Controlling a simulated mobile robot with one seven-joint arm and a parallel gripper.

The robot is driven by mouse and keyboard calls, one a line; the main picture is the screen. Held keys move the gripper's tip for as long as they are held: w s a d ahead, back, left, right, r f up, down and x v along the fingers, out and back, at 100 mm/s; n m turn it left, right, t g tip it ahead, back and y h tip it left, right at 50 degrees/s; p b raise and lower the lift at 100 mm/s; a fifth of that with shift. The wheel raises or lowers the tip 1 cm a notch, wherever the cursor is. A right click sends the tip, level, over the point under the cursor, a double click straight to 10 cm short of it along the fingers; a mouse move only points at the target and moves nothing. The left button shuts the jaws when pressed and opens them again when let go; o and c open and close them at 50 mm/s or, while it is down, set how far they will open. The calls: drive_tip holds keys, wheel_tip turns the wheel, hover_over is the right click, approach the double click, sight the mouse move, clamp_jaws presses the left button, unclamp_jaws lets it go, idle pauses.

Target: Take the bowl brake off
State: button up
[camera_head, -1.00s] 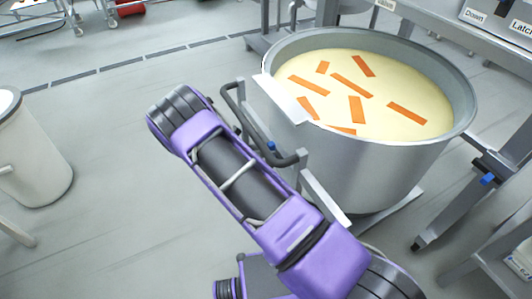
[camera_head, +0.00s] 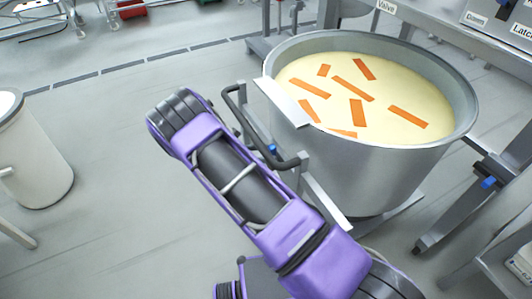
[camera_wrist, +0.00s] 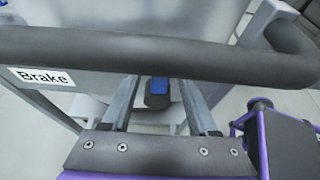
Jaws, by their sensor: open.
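The bowl (camera_head: 375,180) is a large grey tub filled with cream-coloured mix with several orange strips on top. A dark push handle (camera_head: 262,140) is fixed to its near left side. In the wrist view the handle (camera_wrist: 150,55) crosses the picture, with a white "Brake" label (camera_wrist: 42,77) below it at left. A dark lever with a blue face (camera_wrist: 159,88) shows below the handle, between the fingers of my gripper (camera_wrist: 160,100). My gripper is open; I cannot tell whether either finger touches the lever. In the head view my arm hides my gripper.
A white bin (camera_head: 35,155) stands at the far left. A grey metal frame (camera_head: 500,165) with labelled controls is close on the bowl's right.

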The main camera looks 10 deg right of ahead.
drive_tip(key=v, duration=1.7)
drive_tip(key=shift+w+r, duration=0.15)
